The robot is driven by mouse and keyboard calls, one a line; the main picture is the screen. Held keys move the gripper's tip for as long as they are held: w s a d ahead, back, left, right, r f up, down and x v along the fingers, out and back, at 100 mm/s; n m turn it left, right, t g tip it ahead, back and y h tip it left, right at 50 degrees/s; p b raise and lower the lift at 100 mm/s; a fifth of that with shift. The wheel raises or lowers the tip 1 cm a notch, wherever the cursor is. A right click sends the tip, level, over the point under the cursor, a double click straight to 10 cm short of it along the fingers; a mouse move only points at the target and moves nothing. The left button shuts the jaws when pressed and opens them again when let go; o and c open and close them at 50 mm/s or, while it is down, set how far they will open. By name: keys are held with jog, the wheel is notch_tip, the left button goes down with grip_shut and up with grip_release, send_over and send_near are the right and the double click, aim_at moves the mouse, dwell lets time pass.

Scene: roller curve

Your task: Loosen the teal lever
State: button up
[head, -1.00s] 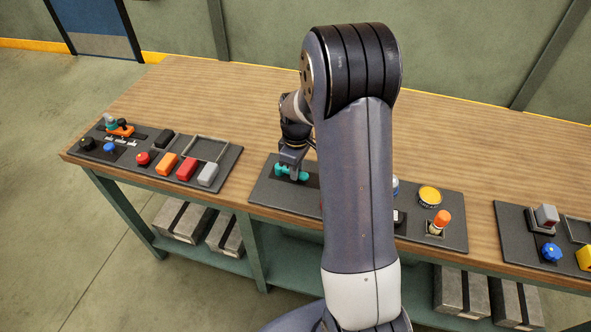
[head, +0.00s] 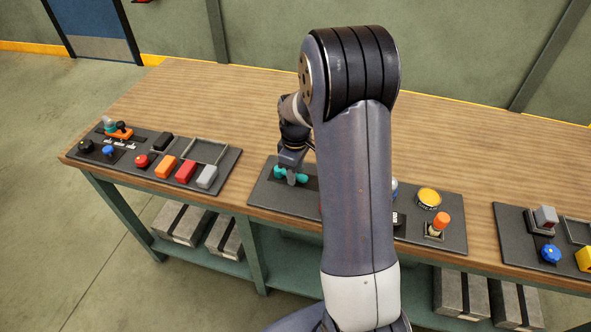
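The teal lever (head: 303,175) sits on the middle dark panel (head: 266,192) near the bench's front edge. My gripper (head: 291,178) points down right at the lever, with a finger in front of its middle. Teal shows on both sides of that finger. Whether the fingers are closed on the lever or only around it cannot be told at this size. My arm hides the middle of this panel.
The left panel (head: 229,172) holds several coloured buttons and knobs, a wire guard and an orange lever (head: 119,133). Right of my arm are a yellow round button (head: 429,197) and an orange-topped part (head: 441,220). The wooden bench top (head: 200,95) behind is clear.

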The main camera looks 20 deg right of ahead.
notch_tip(320, 180, up, 11)
jog(key=shift+b, duration=0.45)
jog(key=shift+f, duration=0.15)
notch_tip(320, 180, down, 11)
jog(key=shift+r+p, duration=0.1)
jog(key=shift+p, duration=0.35)
dwell(0.3)
